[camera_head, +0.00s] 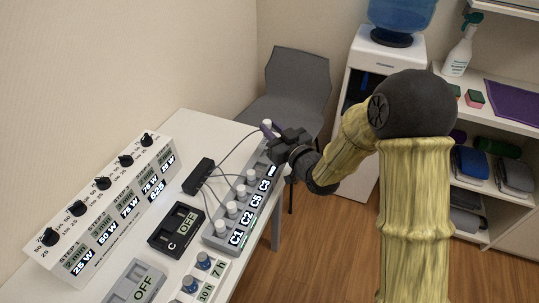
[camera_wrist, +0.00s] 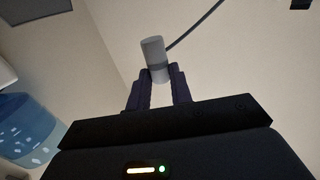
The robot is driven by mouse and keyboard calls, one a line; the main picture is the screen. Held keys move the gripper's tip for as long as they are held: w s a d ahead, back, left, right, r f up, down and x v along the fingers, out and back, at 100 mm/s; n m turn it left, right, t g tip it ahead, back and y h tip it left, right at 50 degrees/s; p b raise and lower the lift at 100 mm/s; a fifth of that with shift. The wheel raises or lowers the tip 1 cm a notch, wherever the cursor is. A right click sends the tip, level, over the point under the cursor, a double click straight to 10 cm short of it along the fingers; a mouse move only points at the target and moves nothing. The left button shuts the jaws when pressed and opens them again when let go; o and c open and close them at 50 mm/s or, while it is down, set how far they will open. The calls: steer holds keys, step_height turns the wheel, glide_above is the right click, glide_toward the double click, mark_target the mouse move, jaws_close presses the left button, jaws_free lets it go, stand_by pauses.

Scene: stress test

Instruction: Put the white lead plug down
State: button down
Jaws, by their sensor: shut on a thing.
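A white lead plug (camera_wrist: 153,50) with a dark cable stands between the two fingertips of my gripper (camera_wrist: 156,84) in the wrist view. The fingers are shut on its lower part. In the head view my gripper (camera_head: 277,135) is over the far end of the grey lead block, and the plug's pale tip (camera_head: 267,123) shows just past the fingers. The lead block (camera_head: 222,243) has labels C1, C2, C5 and C3, with white plugs (camera_head: 231,209) standing along it. My gripper hides part of the block's far end.
A black box (camera_head: 198,176) with cables lies left of the block. A black OFF switch box (camera_head: 176,230), a dial panel (camera_head: 105,205) and blue knobs (camera_head: 203,260) share the white table. A grey chair (camera_head: 298,80) stands behind, and a water dispenser (camera_head: 385,52) at the back right.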

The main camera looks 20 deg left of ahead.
step_height(320, 180, down, 5)
stand_by(0.3)
steer(key=shift+f, duration=1.9)
steer(key=shift+f+b, duration=0.2)
steer(key=shift+b, duration=0.25)
steer(key=c, duration=1.3)
jaws_free()
steer(key=shift+r, duration=0.1)
steer(key=shift+o, duration=0.2)
